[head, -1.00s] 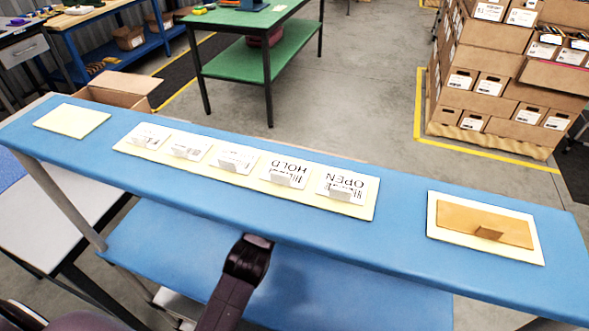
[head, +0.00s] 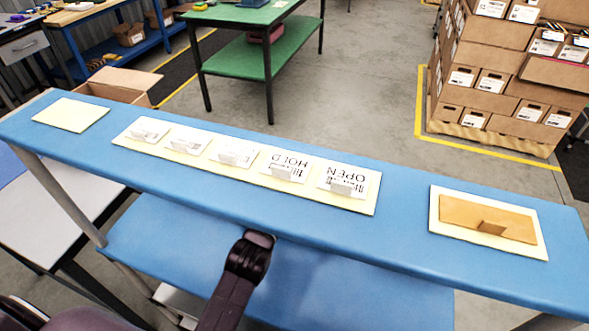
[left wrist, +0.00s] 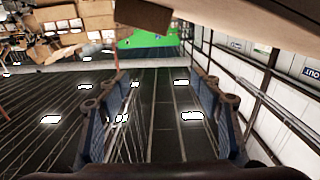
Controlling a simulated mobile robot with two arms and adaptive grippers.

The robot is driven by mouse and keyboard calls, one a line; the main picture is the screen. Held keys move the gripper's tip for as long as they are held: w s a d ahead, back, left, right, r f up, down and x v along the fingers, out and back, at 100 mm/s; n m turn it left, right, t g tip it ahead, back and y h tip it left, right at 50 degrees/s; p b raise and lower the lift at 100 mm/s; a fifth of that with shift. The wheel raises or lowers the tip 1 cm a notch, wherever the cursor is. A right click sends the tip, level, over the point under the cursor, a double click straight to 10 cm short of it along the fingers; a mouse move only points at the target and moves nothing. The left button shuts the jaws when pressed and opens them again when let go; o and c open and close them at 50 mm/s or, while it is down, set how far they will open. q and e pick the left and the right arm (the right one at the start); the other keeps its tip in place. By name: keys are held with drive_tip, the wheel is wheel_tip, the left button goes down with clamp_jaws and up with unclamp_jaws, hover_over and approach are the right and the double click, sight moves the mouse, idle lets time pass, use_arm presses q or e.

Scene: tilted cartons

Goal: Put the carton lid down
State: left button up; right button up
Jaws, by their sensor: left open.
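A flat brown panel (head: 465,215) with a small raised tab (head: 491,228) lies on a cream pad at the right of the blue bench top. I cannot tell whether it is the carton lid. An open brown carton (head: 112,87) with spread flaps shows behind the bench at the left. My left gripper shows in the left wrist view (left wrist: 160,92), its two blue-padded fingers wide apart with nothing between them. A dark arm part of mine reaches up in front of the bench in the head view, well left of the brown panel. My right gripper is not in view.
The blue bench top (head: 400,212) also bears a long cream pad with several white cards (head: 347,184) and an empty cream pad (head: 70,114). A lower blue shelf (head: 345,285) is clear. Stacked cartons (head: 490,60) stand at the back right, and a green table (head: 235,14) stands behind.

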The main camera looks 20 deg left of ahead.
use_arm(q)
drive_tip(key=shift+r, duration=0.2)
drive_tip(key=shift+r+p, duration=0.4)
drive_tip(key=shift+r, duration=0.05)
drive_tip(key=s+b, duration=0.2)
drive_tip(key=s, duration=1)
drive_tip(key=shift+a, duration=0.25)
drive_tip(key=shift+f, duration=0.1)
